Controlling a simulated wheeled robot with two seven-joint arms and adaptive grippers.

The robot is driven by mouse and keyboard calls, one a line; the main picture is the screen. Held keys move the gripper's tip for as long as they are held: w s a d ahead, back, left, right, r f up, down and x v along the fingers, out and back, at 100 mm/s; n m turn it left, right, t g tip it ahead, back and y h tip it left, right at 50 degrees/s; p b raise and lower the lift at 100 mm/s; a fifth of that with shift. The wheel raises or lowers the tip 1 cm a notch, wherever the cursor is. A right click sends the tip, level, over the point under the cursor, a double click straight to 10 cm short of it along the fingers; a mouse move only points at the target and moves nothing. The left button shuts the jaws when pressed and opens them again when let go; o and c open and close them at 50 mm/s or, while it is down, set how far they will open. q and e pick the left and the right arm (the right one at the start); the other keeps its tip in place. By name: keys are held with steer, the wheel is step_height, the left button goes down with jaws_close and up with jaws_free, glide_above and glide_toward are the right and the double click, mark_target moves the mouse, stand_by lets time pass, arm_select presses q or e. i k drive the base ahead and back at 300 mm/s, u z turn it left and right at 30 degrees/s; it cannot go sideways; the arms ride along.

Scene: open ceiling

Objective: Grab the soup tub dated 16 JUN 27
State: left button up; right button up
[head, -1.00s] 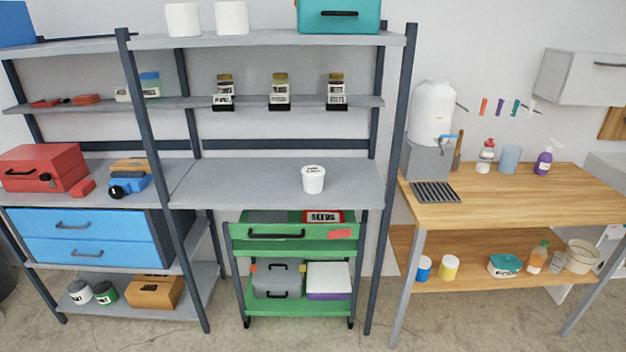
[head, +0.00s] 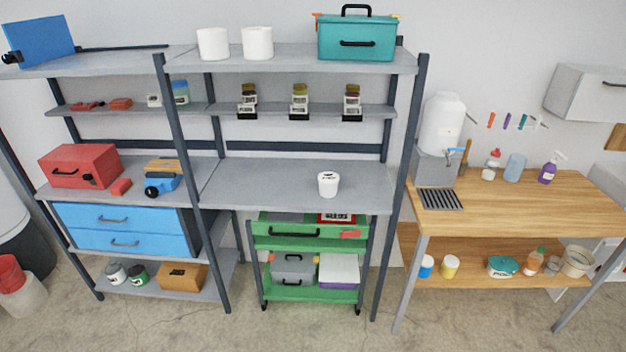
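A small white lidded tub (head: 328,184) stands upright on the right half of the middle shelf (head: 270,180) of the rack. It has dark print on its lid and side, too small to read here, so I cannot tell its date. Neither of my grippers shows in the head view.
Several labelled jars (head: 300,102) stand on the narrow shelf above. A green cart (head: 310,241) stands below the shelf. A wooden table (head: 530,200) with a water dispenser (head: 442,125) is at the right. The shelf around the tub is clear.

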mark_target(327, 181)
steer(key=u, duration=0.15)
steer(key=i, duration=1.1)
steer(key=z, duration=0.7)
steer(key=i, duration=0.95)
steer(key=z, duration=0.65)
